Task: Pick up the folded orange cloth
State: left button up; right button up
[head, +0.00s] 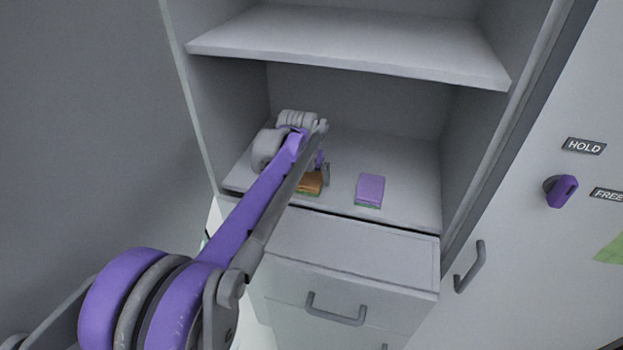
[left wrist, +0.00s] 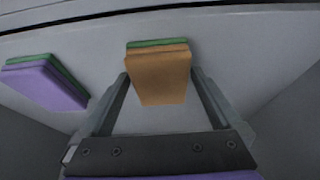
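The folded orange cloth (head: 311,183) is a small block with a green layer on one face. It lies on the lower shelf of the cabinet, partly hidden by my left gripper (head: 322,165) in the head view. In the left wrist view, the orange cloth (left wrist: 160,78) sits between the two fingers of my left gripper (left wrist: 160,75). The fingers are apart, with a narrow gap showing beside the cloth's near end. I cannot tell whether the tips touch its sides. My right gripper is in neither view.
A purple block with a green layer (head: 370,190) lies to the right on the same shelf (head: 410,180); it also shows in the left wrist view (left wrist: 45,85). An upper shelf (head: 350,45) overhangs. A drawer handle (head: 336,310) is below. Cabinet walls bound both sides.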

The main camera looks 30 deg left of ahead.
aim_at(311, 175)
pick_arm(q)
jog(key=c, duration=1)
jog(key=shift+r, duration=0.15)
jog(key=shift+r, duration=0.65)
jog(key=shift+v, duration=1.05)
jog(key=s+d+b, duration=0.1)
jog(key=s+d, duration=0.3)
jog(key=s, duration=1.2)
jog(key=shift+s+b, duration=0.35)
jog(key=shift+b, duration=0.05)
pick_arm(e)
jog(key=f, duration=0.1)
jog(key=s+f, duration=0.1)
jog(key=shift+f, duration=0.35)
